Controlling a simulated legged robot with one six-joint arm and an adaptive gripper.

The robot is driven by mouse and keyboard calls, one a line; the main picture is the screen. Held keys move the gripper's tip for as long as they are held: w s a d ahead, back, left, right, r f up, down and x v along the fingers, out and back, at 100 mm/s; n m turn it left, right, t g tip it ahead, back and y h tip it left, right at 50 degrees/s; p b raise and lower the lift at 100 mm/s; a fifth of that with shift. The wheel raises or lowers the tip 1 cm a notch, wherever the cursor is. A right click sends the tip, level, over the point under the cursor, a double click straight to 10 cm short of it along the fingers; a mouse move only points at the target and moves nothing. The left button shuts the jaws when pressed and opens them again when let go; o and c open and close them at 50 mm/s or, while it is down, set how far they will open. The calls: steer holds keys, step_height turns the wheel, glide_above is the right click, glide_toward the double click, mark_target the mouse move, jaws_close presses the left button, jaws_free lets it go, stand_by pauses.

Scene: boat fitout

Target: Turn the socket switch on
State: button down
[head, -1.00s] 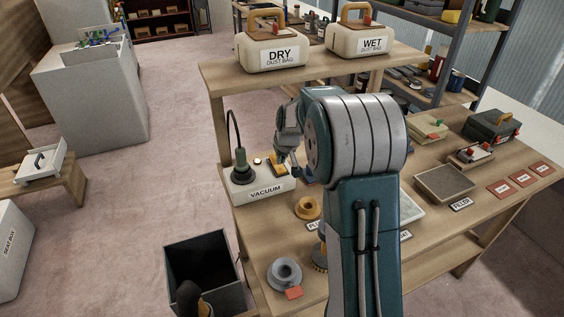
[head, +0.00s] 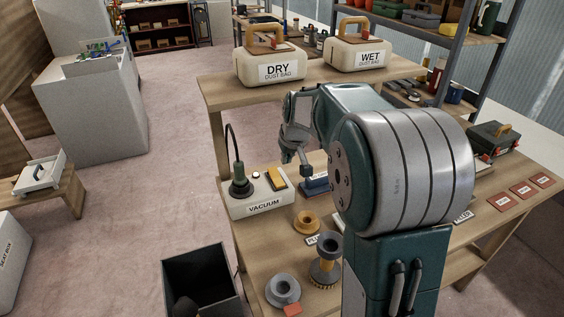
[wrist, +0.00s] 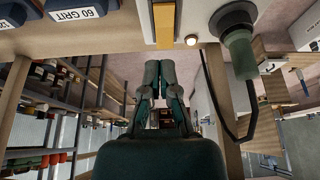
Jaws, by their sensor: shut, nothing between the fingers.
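The white socket box labelled VACUUM (head: 263,207) stands at the left end of the workbench. On its top are a yellow rocker switch (head: 276,179), a small pale round light (head: 255,175) and a dark green plug with a black cable (head: 239,181). In the wrist view the switch (wrist: 163,24) is at the top centre, the light (wrist: 191,40) just right of it and the plug (wrist: 239,52) further right. My gripper (head: 296,158) is shut and empty, above and right of the switch, apart from it. Its closed fingers (wrist: 158,72) point toward the box side. I cannot tell which way the rocker is tilted.
A shelf with DRY (head: 270,67) and WET (head: 361,45) dust bags overhangs the bench behind my gripper. Blue grit blocks (wrist: 75,10) sit beside the box. A yellow ring (head: 306,222) and round brushes are in front. An open dark bin (head: 203,283) stands on the floor.

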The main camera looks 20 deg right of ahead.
steer(key=shift+s+a+r, duration=0.1)
steer(key=shift+s+r, duration=0.95)
steer(key=shift+s, duration=0.1)
